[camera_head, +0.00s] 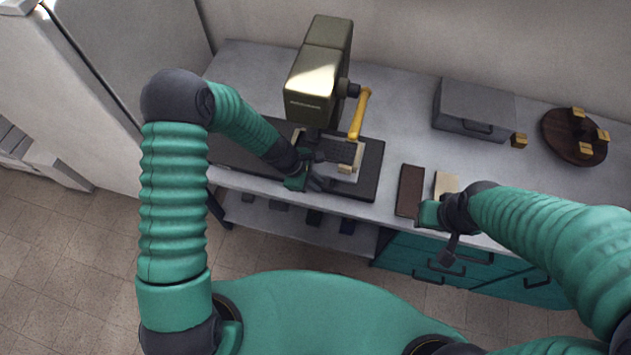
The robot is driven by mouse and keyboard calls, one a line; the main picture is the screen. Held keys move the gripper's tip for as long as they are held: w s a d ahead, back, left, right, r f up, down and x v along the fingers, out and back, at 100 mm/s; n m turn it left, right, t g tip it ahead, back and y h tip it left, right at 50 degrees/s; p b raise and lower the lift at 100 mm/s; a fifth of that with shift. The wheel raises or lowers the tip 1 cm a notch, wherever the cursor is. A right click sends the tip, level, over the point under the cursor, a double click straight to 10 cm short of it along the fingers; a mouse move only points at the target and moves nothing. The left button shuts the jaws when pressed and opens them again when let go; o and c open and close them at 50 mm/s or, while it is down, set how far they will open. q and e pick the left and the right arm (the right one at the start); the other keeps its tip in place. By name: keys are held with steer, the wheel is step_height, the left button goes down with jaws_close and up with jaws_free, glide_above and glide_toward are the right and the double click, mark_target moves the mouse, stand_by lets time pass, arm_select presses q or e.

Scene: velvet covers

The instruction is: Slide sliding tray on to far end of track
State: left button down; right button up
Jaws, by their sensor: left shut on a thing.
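The sliding tray (347,170), a small pale plate with a dark top, sits on a long dark track base (367,186) below an olive press (322,65). The track runs left and right along the counter, and the tray is toward its right part. My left gripper (318,184) is at the tray's near left edge, shut on the tray; the exact grip spot is partly hidden by the fingers. My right gripper (447,252) hangs over the counter's front edge, away from the tray; its jaw opening is not clear.
A yellow lever (359,115) hangs at the press's right side, close above the tray. A brown block (410,190) and a tan block (445,184) lie to the right. A grey box (474,110) and a round wooden piece (575,138) stand farther right.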

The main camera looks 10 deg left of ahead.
arm_select(q)
steer(key=shift+w, duration=0.1)
steer(key=shift+d, duration=0.6)
steer(key=c, duration=1.5)
jaws_free()
steer(key=shift+d, duration=0.1)
steer(key=shift+o, duration=0.2)
steer(key=v, duration=1.6)
steer(key=shift+a+r+p, duration=0.25)
steer(key=shift+r+p, duration=0.1)
